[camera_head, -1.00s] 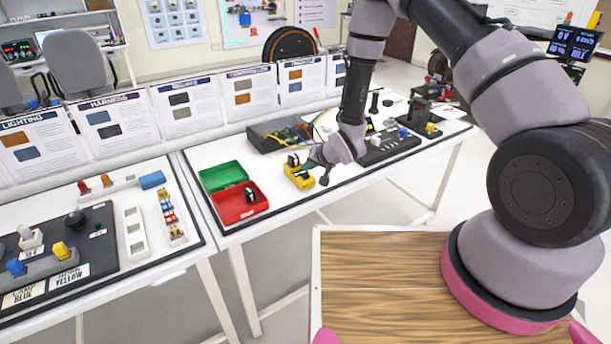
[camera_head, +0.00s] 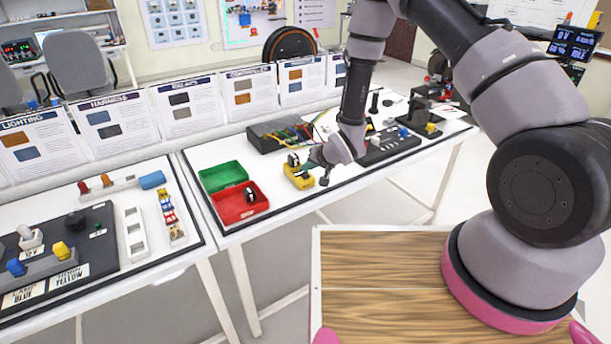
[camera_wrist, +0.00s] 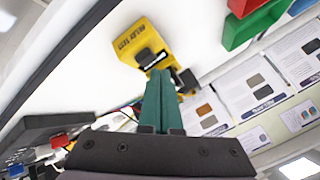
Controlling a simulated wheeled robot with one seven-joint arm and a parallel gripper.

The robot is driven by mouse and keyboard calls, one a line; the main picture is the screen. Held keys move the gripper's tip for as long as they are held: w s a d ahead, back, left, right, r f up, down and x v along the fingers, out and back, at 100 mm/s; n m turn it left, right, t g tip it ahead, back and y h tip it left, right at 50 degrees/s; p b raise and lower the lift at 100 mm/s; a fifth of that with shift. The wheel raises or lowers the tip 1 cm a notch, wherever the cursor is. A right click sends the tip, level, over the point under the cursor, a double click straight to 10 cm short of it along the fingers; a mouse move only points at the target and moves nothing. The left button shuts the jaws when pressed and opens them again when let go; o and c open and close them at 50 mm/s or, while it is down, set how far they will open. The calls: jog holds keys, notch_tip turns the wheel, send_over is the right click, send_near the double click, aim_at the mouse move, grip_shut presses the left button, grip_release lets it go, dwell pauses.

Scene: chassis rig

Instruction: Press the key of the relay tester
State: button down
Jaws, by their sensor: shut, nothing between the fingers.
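The yellow relay tester (camera_head: 299,180) stands on the white table, right of the red and green bins. In the wrist view the tester (camera_wrist: 128,43) shows lettering on its face and dark parts on its near side. I cannot tell for sure which of these is the key. My gripper (camera_head: 308,167) is at the tester's right side, its green fingers shut and empty. In the wrist view the fingertips of my gripper (camera_wrist: 160,73) lie just below the dark parts and hide some of that side. I cannot tell whether they touch.
A red bin (camera_head: 230,216) with a dark part in it and a green bin (camera_head: 222,176) stand left of the tester. A dark box with wires (camera_head: 277,136) is behind it. A black panel (camera_head: 390,148) lies to the right. The table in front is clear.

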aim_at(307, 176)
jog(key=shift+f, duration=0.35)
jog(key=shift+f, duration=0.5)
dwell(0.5)
jog(key=shift+r, duration=0.95)
jog(key=shift+r, duration=2.5)
jog(key=shift+r, duration=0.1)
